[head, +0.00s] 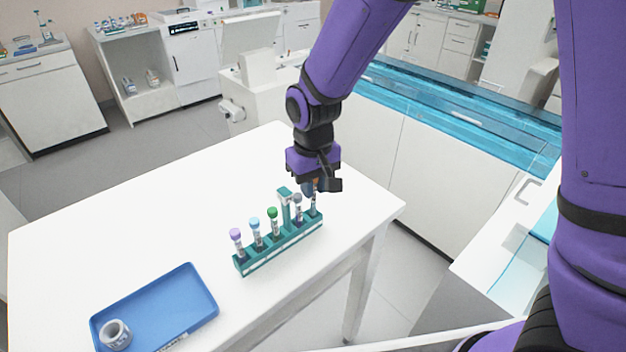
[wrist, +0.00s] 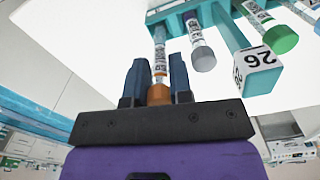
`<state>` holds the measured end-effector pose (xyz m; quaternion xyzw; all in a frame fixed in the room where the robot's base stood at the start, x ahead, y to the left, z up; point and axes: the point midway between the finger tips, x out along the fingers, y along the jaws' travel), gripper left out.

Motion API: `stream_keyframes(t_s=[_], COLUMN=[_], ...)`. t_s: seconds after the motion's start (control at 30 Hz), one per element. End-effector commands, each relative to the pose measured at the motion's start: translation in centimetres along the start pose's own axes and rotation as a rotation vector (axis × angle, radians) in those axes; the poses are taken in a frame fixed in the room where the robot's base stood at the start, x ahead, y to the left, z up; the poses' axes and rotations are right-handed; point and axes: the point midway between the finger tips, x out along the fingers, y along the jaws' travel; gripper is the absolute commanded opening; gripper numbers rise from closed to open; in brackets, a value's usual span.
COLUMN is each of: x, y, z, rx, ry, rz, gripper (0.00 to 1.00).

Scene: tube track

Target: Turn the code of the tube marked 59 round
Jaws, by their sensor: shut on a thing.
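A teal rack (head: 281,251) with several capped tubes stands on the white table. My gripper (head: 314,186) is above its right end, shut on the tube with an orange cap (wrist: 159,94). That tube has a printed label (wrist: 159,48) facing the wrist camera, its lower end reaching the rack. A grey-capped tube (wrist: 203,58) stands beside it. Then come the rack's teal post (wrist: 252,72), marked 26, and a green-capped tube (wrist: 283,38). Blue-capped (head: 255,225) and purple-capped (head: 236,235) tubes stand further left. I cannot read a 59 on any tube.
A blue tray (head: 190,300) lies at the front left of the table, with a white ring-shaped item (head: 115,333) in it. The table's right edge is close to the rack. The table's left and back are clear.

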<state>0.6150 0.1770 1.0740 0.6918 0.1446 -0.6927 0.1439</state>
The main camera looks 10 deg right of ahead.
Motion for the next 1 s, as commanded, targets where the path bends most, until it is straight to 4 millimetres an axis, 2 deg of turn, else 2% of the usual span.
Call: stream_keyframes(t_s=[0.6, 1.0], x=[2.1, 2.4], y=[0.0, 0.0], z=[0.0, 0.0], rx=[0.000, 0.000], ry=[0.001, 0.001], rz=[0.000, 0.000], gripper=[0.07, 0.07])
